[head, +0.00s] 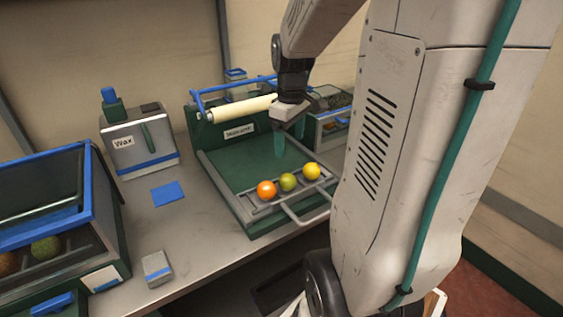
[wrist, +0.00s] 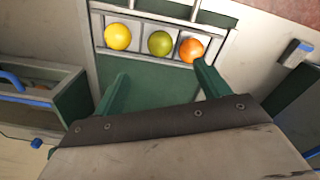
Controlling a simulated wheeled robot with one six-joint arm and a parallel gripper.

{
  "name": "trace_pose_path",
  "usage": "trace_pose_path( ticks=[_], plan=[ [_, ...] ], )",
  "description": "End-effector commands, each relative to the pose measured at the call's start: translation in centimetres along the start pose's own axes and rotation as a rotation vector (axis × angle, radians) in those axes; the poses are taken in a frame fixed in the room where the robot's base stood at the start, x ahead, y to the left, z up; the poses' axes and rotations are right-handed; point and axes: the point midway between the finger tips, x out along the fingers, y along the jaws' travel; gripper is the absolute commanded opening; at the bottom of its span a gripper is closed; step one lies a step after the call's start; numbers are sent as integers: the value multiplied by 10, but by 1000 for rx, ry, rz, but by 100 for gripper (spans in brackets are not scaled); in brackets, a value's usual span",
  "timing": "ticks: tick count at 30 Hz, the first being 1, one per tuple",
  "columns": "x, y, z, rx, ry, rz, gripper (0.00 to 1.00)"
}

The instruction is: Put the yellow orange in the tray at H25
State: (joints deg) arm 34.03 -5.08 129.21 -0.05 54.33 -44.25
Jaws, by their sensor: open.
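The yellow orange (head: 311,171) sits at the right end of a row of three fruits on the green machine's rack. In the wrist view, the yellow orange (wrist: 118,37) is at the left end. A green fruit (head: 288,182) is in the middle and an orange-coloured fruit (head: 266,189) at the other end. My gripper (head: 287,142) is above the green bed, behind the row. In the wrist view, my gripper (wrist: 162,86) is open, with nothing between its fingers. I cannot make out an H25 mark in either view.
A grey box labelled Wax (head: 137,142) stands to the left, with a blue square (head: 167,193) before it. A glass-fronted case (head: 60,230) with fruit is at far left. A small grey block (head: 156,268) lies near the front edge.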

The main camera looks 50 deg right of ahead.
Motion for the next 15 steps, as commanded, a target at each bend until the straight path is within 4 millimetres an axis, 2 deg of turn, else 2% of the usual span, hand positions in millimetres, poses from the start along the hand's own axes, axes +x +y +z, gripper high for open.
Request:
trace_pose_path(
  ticks=[1,3,6,10,15],
  plan=[
    [14,25,4,-2,-10,-9,75],
    [28,49,9,-21,-14,-14,75],
    [43,73,15,-43,-18,-19,75],
    [54,87,19,-58,-19,-21,75],
    [73,87,21,-63,-20,-22,75]
  ],
)
